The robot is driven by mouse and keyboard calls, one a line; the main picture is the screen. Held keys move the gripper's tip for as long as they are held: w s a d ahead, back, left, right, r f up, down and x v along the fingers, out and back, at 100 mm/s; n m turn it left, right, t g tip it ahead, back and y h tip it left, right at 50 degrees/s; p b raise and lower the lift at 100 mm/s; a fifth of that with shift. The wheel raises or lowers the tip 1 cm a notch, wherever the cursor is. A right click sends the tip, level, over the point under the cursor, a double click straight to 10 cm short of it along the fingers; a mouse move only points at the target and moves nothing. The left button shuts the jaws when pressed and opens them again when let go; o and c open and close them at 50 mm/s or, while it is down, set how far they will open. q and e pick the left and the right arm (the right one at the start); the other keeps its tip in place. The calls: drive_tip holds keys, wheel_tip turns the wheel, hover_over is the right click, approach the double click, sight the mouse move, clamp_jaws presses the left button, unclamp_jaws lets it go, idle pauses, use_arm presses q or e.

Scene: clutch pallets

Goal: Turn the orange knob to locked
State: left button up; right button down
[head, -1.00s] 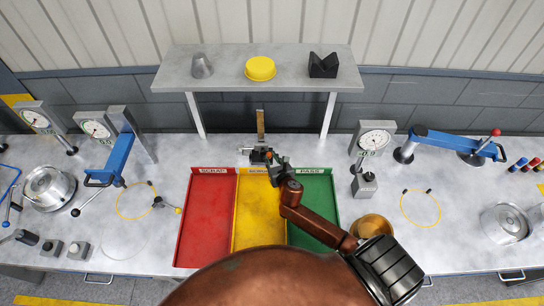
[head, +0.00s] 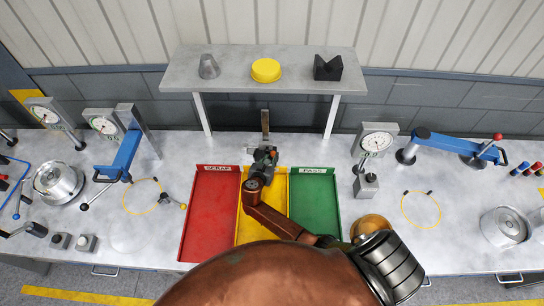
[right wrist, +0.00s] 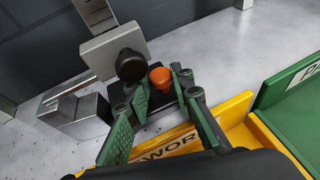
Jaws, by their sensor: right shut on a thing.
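The orange knob (right wrist: 160,78) shows in the right wrist view, beside a round black knob (right wrist: 131,66) on a grey metal fixture (right wrist: 75,117). My right gripper (right wrist: 163,92) has its green-padded fingers on either side of the orange knob and is shut on it. In the head view my right gripper (head: 264,158) reaches over the yellow tray to the fixture at its back edge, and it hides most of the knob there. Which way the knob is turned cannot be read. My left gripper is not in view.
Red (head: 211,215), yellow (head: 278,222) and green (head: 316,205) trays lie side by side below the gripper. A raised shelf (head: 225,83) stands behind. Dial gauges (head: 375,142) and blue-armed presses (head: 445,142) stand to both sides.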

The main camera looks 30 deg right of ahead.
drive_tip(key=shift+f, duration=0.15)
drive_tip(key=c, duration=1.7)
unclamp_jaws()
drive_tip(key=shift+c, duration=0.2)
drive_tip(key=v, duration=1.2)
